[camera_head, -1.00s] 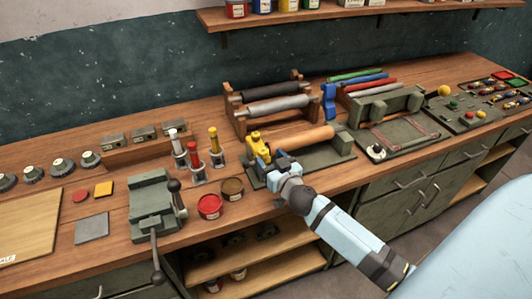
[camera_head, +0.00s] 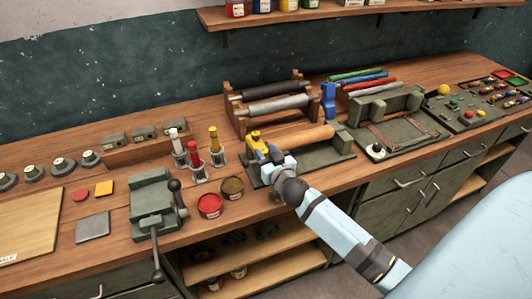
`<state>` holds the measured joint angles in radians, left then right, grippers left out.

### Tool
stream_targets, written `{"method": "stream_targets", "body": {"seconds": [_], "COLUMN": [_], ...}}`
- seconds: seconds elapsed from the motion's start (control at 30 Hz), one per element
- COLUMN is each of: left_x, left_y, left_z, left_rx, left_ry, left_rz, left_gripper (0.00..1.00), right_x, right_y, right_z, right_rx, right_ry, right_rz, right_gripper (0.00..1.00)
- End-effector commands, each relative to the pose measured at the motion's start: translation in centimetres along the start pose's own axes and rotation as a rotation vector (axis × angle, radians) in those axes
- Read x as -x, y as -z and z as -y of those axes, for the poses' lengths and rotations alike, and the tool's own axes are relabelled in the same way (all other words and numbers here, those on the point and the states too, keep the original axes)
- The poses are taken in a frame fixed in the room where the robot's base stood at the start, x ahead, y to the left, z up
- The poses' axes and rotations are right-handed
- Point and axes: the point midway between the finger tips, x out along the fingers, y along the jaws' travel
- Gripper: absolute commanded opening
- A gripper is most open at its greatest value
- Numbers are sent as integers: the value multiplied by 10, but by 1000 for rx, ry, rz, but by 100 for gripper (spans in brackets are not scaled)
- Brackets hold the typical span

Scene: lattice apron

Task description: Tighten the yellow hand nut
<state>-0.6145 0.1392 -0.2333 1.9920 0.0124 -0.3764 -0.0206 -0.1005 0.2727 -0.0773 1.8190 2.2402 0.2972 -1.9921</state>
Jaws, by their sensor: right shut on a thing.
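The yellow hand nut (camera_head: 255,136) sits at the left end of a green fixture (camera_head: 328,161) that carries a tan roller (camera_head: 306,137). My right gripper (camera_head: 261,150) reaches in from the lower right and is shut on the yellow nut. The fingers and wrist hide part of the nut and the near left end of the fixture. I cannot tell how far the nut is turned. My left gripper is not in view.
Left of the fixture stand red, white and yellow-topped holders (camera_head: 217,148) and two open tins, one red (camera_head: 210,206). A vise (camera_head: 153,205) is further left. A rack with dark and grey rollers (camera_head: 280,104) stands behind.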

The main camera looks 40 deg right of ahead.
Motion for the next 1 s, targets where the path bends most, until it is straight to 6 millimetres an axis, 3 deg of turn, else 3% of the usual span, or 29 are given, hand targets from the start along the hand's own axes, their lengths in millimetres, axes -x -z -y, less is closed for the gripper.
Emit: {"method": "stream_targets", "body": {"seconds": [0.47,0.9,0.93,1.0], "left_x": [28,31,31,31], "left_y": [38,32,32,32], "left_z": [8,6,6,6], "left_rx": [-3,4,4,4], "left_ry": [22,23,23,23], "left_rz": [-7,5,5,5], "left_gripper": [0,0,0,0], "right_x": [-1,0,0,0], "right_y": [4,-1,-1,-1], "right_z": [6,6,6,6], "right_rx": [-2,0,0,0], "right_ry": [-340,-386,-386,-386], "right_rz": [4,-1,-1,-1], "right_gripper": [12,12,43,59]}}
